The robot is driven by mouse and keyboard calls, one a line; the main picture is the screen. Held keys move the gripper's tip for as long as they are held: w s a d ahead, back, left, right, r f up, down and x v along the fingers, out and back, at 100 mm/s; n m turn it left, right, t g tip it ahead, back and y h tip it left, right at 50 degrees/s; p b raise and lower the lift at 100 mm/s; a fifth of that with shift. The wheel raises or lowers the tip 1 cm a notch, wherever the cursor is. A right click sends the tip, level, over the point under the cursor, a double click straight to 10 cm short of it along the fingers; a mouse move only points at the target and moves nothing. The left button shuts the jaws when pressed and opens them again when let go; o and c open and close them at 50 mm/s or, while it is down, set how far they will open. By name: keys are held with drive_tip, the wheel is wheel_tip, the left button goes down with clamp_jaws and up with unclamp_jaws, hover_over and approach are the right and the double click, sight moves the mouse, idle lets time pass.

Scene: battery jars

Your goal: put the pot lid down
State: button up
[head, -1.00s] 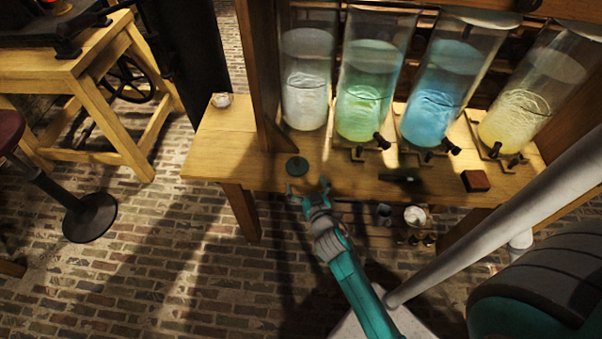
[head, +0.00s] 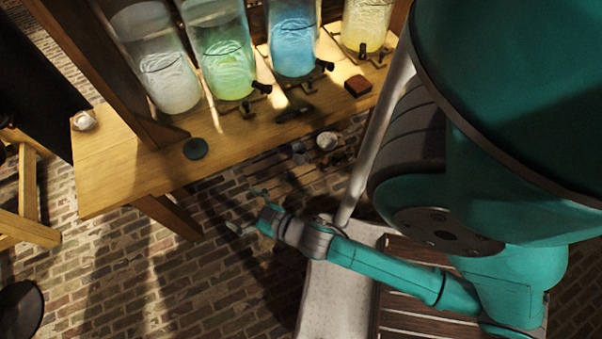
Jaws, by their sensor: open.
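The pot lid looks to be the small dark green disc (head: 196,148) lying flat near the front edge of the wooden bench (head: 105,180), left of centre. My gripper (head: 246,209) is open and empty, over the brick floor in front of the bench. It is apart from the disc, below it and to its right in the picture. No pot that clearly matches the disc can be made out.
Several glass jars of white, green, blue (head: 293,45) and yellow liquid stand along the bench. A red-brown block (head: 357,86) and a small white bowl (head: 84,120) are also on it. A white cup (head: 327,141) stands on a low slatted shelf below.

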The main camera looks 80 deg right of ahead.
drive_tip(key=s+a+r+n+y, duration=0.1)
drive_tip(key=s+a+r+y, duration=0.1)
drive_tip(key=s+a+r, duration=0.2)
drive_tip(key=s+a+r+n+y, duration=0.2)
drive_tip(key=s+a+r, duration=0.2)
drive_tip(key=s+r, duration=0.5)
drive_tip(key=s, duration=0.4)
drive_tip(key=shift+s, duration=0.25)
drive_tip(key=shift+c, duration=0.2)
idle(0.3)
